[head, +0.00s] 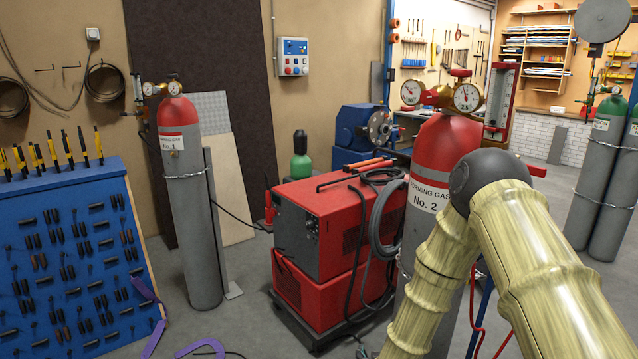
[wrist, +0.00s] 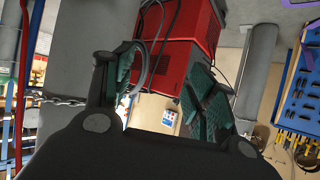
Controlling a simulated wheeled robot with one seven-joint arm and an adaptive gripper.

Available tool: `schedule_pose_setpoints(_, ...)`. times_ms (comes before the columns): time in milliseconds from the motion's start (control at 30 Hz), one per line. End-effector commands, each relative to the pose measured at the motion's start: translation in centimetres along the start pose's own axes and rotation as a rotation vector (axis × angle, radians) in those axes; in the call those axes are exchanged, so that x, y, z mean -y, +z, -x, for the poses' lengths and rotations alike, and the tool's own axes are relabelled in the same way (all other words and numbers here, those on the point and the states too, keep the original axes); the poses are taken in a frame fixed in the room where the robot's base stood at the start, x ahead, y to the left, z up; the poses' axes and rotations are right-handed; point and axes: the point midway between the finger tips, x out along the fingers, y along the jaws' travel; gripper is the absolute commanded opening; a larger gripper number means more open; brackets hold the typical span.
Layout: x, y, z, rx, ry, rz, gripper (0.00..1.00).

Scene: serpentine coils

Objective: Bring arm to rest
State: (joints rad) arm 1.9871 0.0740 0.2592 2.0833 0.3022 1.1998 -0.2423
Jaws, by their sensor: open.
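My gripper (wrist: 164,68) shows in the wrist view with its two green-padded fingers spread apart. No object is visible between the fingers. Beyond them is the red welding machine (wrist: 192,22), which is not seen to be held. In the head view my arm comes in at the right, bent at a dark round joint, in front of the No. 2 gas cylinder (head: 428,170). The lower part of the arm runs down out of the bottom of the head view, so my gripper cannot be clearly made out there.
The red welding machine (head: 325,230) stands on a dark base left of my arm. The No. 1 cylinder (head: 185,215) and a blue tool panel (head: 75,250) are further left. Grey cylinders (head: 590,190) stand at the right. Purple strips (head: 200,346) lie low in front, with some bare floor around.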

Motion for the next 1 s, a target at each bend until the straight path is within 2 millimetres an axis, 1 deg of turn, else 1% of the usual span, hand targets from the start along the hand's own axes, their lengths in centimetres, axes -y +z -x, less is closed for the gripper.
schedule_pose_setpoints(33,-0.7,2.9,0.9,0.061,-0.011,0.013,0.56)
schedule_pose_setpoints(67,-1.1,4.5,1.4,0.097,-0.019,0.019,0.56)
schedule_pose_setpoints(100,-1.7,6.6,2.2,0.145,-0.027,0.026,0.56)
schedule_pose_setpoints(167,-2.6,9.6,3.6,0.218,-0.04,0.037,0.56)
schedule_pose_setpoints(200,-3.2,11.6,4.6,0.266,-0.046,0.043,0.56)
schedule_pose_setpoints(267,-4.2,14.5,6.2,0.341,-0.055,0.053,0.56)
schedule_pose_setpoints(300,-4.9,16.4,7.4,0.391,-0.06,0.058,0.56)
schedule_pose_setpoints(367,-5.9,19.0,9.3,0.465,-0.065,0.066,0.56)
schedule_pose_setpoints(400,-6.6,20.8,10.8,0.517,-0.068,0.071,0.56)
schedule_pose_setpoints(467,-7.7,23.2,12.9,0.592,-0.07,0.078,0.56)
schedule_pose_setpoints(500,-8.4,24.8,14.5,0.644,-0.071,0.082,0.56)
schedule_pose_setpoints(567,-9.5,27.0,16.9,0.72,-0.071,0.088,0.56)
schedule_pose_setpoints(600,-10.3,28.3,18.6,0.77,-0.069,0.092,0.56)
schedule_pose_setpoints(700,-12.0,31.0,22.4,0.882,-0.063,0.098,0.56)
schedule_pose_setpoints(800,-13.2,32.8,25.6,0.971,-0.056,0.102,0.56)
schedule_pose_setpoints(900,-13.9,33.8,27.7,1.028,-0.05,0.105,0.56)
schedule_pose_setpoints(1000,-14.2,34.3,28.7,1.054,-0.047,0.106,0.56)
